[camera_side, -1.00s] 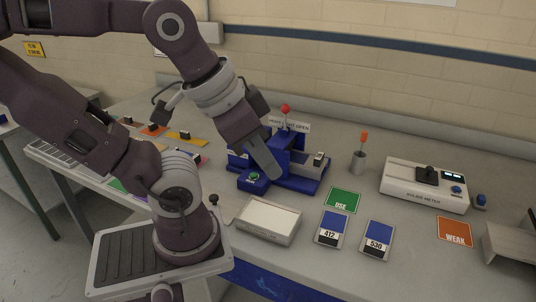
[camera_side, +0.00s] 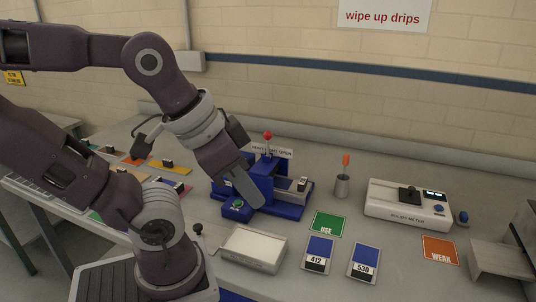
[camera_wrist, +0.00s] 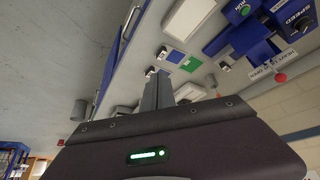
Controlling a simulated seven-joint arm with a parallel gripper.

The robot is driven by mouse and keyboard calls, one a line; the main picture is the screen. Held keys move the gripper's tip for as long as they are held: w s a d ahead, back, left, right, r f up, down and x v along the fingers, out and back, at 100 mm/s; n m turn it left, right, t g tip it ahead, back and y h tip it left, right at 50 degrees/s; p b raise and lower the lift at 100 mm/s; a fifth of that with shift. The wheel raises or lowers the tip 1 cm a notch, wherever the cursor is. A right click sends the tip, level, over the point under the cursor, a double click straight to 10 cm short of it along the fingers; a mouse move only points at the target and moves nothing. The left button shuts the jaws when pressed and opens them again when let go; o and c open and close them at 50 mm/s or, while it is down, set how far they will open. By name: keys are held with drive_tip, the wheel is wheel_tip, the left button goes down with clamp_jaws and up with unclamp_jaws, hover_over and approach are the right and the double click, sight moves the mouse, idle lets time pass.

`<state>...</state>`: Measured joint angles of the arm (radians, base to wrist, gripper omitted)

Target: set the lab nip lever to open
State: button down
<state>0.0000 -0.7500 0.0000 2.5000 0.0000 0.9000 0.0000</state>
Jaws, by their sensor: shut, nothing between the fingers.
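The nip lever is a thin upright rod with a red ball knob (camera_side: 268,136) on the blue lab machine (camera_side: 290,208). A white label (camera_side: 284,153) behind it ends in "OPEN"; the rest is hard to read. In the wrist view the red knob (camera_wrist: 281,77) is at the right beside the label (camera_wrist: 273,63). My gripper (camera_side: 250,198) is shut and empty, pointing down in front of the machine and hiding part of it. It appears near the green button (camera_side: 238,203), left of and below the knob; I cannot tell if it touches. In the wrist view my gripper (camera_wrist: 158,88) points away from the knob.
A white box (camera_side: 254,248) stands in front of the machine. To its right lie a green "USE" card (camera_side: 327,223), blue cards 412 (camera_side: 318,252) and 530 (camera_side: 365,261), and an orange card (camera_side: 439,249). A cup (camera_side: 342,187) and white meter (camera_side: 407,205) stand behind.

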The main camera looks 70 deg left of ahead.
idle(0.3)
drive_tip(key=c, duration=1.9)
unclamp_jaws()
drive_tip(key=shift+w, duration=0.1)
drive_tip(key=o, duration=0.6)
drive_tip(key=shift+n+g+y, duration=0.4)
drive_tip(key=shift+n+g, duration=0.3)
drive_tip(key=shift+n, duration=0.2)
drive_tip(key=w+a+r, duration=0.1)
drive_tip(key=w, duration=0.1)
drive_tip(key=w+a+r, duration=0.1)
drive_tip(key=w+a, duration=0.1)
drive_tip(key=w+a+r, duration=0.1)
drive_tip(key=w, duration=0.1)
drive_tip(key=shift+a, duration=0.15)
drive_tip(key=n+g, duration=0.4)
drive_tip(key=n, duration=0.1)
approach(268, 136)
drive_tip(key=shift+h, duration=0.4)
drive_tip(key=f, duration=0.2)
drive_tip(key=a+f, duration=0.2)
drive_tip(key=f, duration=0.1)
drive_tip(key=shift+w+f, duration=0.3)
wheel_tip(268, 136, down, 7)
drive_tip(key=shift+r, duration=0.2)
drive_tip(key=shift+f, duration=0.15)
clamp_jaws()
